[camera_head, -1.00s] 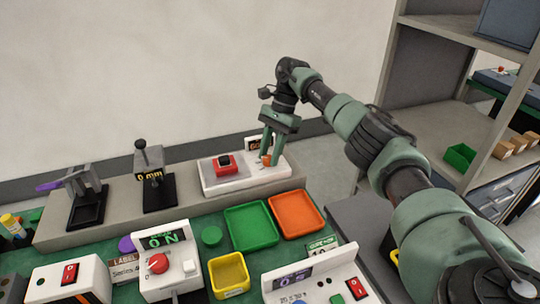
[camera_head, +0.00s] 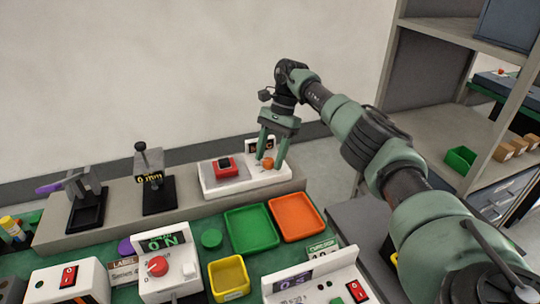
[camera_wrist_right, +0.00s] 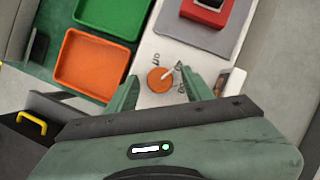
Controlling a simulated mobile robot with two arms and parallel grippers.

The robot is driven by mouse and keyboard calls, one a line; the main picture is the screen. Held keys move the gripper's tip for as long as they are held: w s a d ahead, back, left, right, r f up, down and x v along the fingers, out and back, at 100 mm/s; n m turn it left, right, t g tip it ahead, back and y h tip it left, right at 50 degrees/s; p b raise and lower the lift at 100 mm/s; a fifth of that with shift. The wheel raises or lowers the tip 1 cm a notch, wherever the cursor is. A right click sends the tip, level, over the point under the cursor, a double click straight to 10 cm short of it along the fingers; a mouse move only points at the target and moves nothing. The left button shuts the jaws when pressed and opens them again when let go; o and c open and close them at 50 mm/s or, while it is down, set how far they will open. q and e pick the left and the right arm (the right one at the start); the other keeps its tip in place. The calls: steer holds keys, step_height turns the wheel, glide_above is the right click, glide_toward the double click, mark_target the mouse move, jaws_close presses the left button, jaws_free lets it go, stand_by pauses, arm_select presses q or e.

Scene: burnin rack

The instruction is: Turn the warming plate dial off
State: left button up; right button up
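The warming plate (camera_head: 218,189) is a white unit on the raised grey shelf, with a grey pad and a red block with a dark top (camera_head: 224,163) on it. Its round orange dial (camera_head: 268,163) is at the right end of the unit; in the wrist view the dial (camera_wrist_right: 158,81) has a white pointer toward the upper right, with "off" printed above it and a second, partly readable label at the right. My right gripper (camera_head: 270,160) is open above the dial. Its fingers stand on either side of the dial, apart from it. My left gripper is out of view.
Green tray (camera_head: 251,229) and orange tray (camera_head: 297,215) lie in front of the shelf. A control box with a red knob (camera_head: 157,266) and a yellow bin (camera_head: 229,278) are nearer. Clamp-like stands (camera_head: 157,195) are on the shelf's left. A small sign (camera_head: 262,144) stands behind the dial.

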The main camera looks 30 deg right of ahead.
steer(key=v, duration=0.6)
steer(key=shift+p+v, duration=0.5)
steer(key=shift+v, duration=0.4)
